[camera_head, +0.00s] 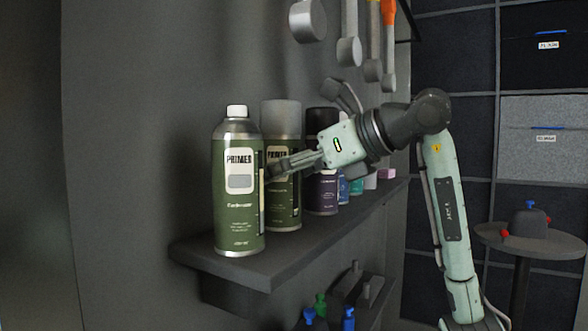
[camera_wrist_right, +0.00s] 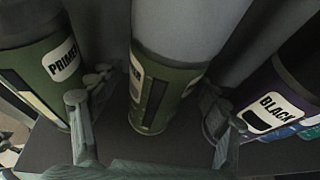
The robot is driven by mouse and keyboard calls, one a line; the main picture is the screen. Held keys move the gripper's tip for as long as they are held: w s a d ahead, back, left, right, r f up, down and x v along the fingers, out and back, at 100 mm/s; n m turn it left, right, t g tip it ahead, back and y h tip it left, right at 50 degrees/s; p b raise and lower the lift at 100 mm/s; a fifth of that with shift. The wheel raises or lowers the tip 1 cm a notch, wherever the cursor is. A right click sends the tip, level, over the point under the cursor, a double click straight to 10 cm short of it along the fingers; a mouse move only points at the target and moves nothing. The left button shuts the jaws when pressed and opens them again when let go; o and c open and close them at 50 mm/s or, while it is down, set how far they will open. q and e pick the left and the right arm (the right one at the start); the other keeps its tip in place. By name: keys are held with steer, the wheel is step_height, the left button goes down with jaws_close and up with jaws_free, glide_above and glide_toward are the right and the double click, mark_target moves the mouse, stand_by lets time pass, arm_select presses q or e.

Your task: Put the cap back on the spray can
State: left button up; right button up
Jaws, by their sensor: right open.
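A green PRIMER spray can (camera_head: 238,215) stands upright at the shelf's near end with a bare white top (camera_head: 237,111). Behind it a second green PRIMER can (camera_head: 284,212) stands upright under a tall grey cap (camera_head: 281,118). In the right wrist view this capped can (camera_wrist_right: 155,100) is in the middle and the front can (camera_wrist_right: 50,75) is at left. My right gripper (camera_head: 302,128) is open and empty, its fingers on either side of the capped can. Contact cannot be told. No loose cap shows. My left gripper is out of view.
A BLACK can (camera_wrist_right: 275,100) with a dark top stands close to my right gripper's other finger. Several smaller items follow along the dark shelf (camera_head: 240,262). Tools hang above, including a grey mallet-like one (camera_head: 348,52). A round table (camera_head: 545,242) stands at right.

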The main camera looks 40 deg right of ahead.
steer(key=shift+r, duration=0.25)
arm_select(q)
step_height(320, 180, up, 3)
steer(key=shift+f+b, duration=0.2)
steer(key=shift+b, duration=0.4)
arm_select(e)
steer(key=v, duration=1.2)
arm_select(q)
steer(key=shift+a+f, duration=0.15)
arm_select(e)
steer(key=shift+f, duration=0.1)
